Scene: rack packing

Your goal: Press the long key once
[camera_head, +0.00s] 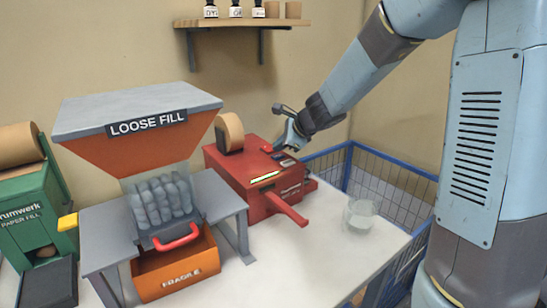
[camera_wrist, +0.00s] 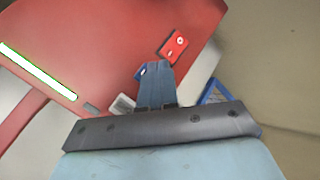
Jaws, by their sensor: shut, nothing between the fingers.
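The red machine (camera_head: 236,180) stands on the white table, with a brown roll at its back. A row of small keys (camera_head: 284,161) lies along its top right side. In the wrist view a pale key (camera_wrist: 122,104) and a grey key (camera_wrist: 91,108) show beside my fingers. A long white bar with a green edge (camera_head: 265,179) lies on the top; it also shows in the wrist view (camera_wrist: 38,72). I cannot tell which is the long key. My gripper (camera_head: 287,149) is shut and empty, fingers over the key row. They hide part of it; contact is unclear.
A glass jar (camera_head: 361,213) stands to the right, by a blue wire basket (camera_head: 388,197). The loose fill hopper (camera_head: 135,120) is on the left, above a fragile box (camera_head: 174,271). The table front is clear.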

